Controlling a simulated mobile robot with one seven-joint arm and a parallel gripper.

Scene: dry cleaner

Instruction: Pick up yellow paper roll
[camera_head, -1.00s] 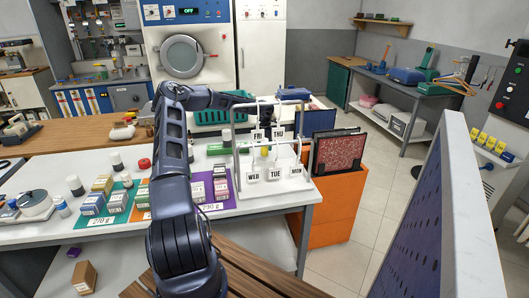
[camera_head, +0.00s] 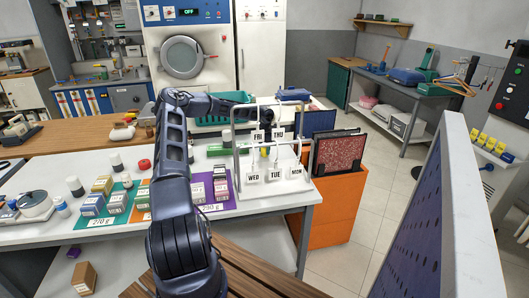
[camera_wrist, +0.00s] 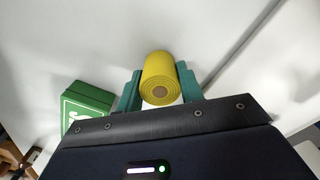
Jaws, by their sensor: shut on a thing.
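The yellow paper roll (camera_wrist: 160,75) is between the two teal fingers of my gripper (camera_wrist: 159,88) in the wrist view, with its brown core end facing the camera. The fingers are shut on its sides. In the head view a small bit of the yellow roll (camera_head: 264,152) shows behind the grey rail frame. My gripper there is largely hidden by the frame and its hanging day tags.
A grey rail frame (camera_head: 237,165) with day tags stands on the white table, close to my gripper. A green box (camera_wrist: 88,103) lies left of the roll. An orange bin (camera_head: 335,205) with dark-edged panels stands right of the table. Several small boxes stand on coloured mats at left.

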